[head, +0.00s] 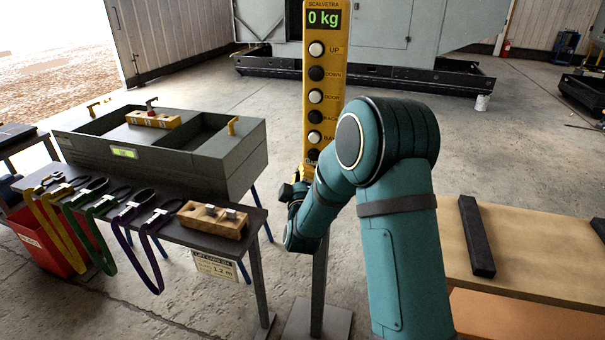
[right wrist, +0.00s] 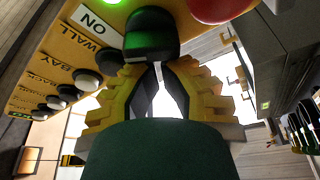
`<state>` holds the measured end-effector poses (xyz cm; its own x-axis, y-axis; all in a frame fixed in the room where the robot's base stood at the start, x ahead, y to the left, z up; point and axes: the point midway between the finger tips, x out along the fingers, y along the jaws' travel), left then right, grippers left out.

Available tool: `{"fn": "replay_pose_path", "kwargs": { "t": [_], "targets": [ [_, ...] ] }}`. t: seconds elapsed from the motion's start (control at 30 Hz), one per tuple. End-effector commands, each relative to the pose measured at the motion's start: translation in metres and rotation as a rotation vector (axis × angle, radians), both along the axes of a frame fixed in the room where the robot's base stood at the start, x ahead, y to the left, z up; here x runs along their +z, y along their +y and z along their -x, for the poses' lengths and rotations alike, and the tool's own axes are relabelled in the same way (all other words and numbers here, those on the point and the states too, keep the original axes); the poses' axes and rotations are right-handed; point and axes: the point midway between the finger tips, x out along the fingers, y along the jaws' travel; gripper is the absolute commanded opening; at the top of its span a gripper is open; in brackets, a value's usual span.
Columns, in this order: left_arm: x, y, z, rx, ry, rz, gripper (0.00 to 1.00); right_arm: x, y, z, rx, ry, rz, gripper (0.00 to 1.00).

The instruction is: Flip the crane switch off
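The yellow crane control panel (head: 326,75) stands upright on a post in the head view, its display reading 0 kg. In the right wrist view a black rounded switch with a green face (right wrist: 150,35) is beside the white ON label (right wrist: 92,18). My right gripper (right wrist: 157,66) reaches up to this switch; its fingers converge and look shut, with the tips at the switch's lower edge. I cannot tell whether they touch it. In the head view my right arm hides the panel's lower end and most of the gripper. My left gripper is out of view.
A red button (right wrist: 222,8) sits close to the switch. Round buttons (right wrist: 88,80) line the panel. A table at left holds a grey bin (head: 180,150), coloured slings (head: 140,215) and a wooden block (head: 213,219). A wooden bench (head: 530,250) stands at right.

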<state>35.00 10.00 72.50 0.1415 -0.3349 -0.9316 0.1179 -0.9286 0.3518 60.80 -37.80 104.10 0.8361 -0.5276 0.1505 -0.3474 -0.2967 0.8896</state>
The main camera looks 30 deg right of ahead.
Motion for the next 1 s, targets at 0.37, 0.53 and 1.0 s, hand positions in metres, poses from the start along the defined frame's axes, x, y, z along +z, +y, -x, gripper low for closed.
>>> {"fn": "replay_pose_path", "kwargs": {
  "t": [0.37,0.53,1.0],
  "targets": [
    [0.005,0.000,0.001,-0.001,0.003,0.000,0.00,-0.001,0.001,-0.001,0.001,0.044,0.037,0.00],
    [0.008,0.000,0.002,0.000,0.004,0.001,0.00,-0.002,0.001,-0.001,0.001,0.071,0.059,0.00],
    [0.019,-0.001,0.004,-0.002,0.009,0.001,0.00,-0.005,0.002,-0.002,0.002,0.158,0.133,0.00]
  ]
}}
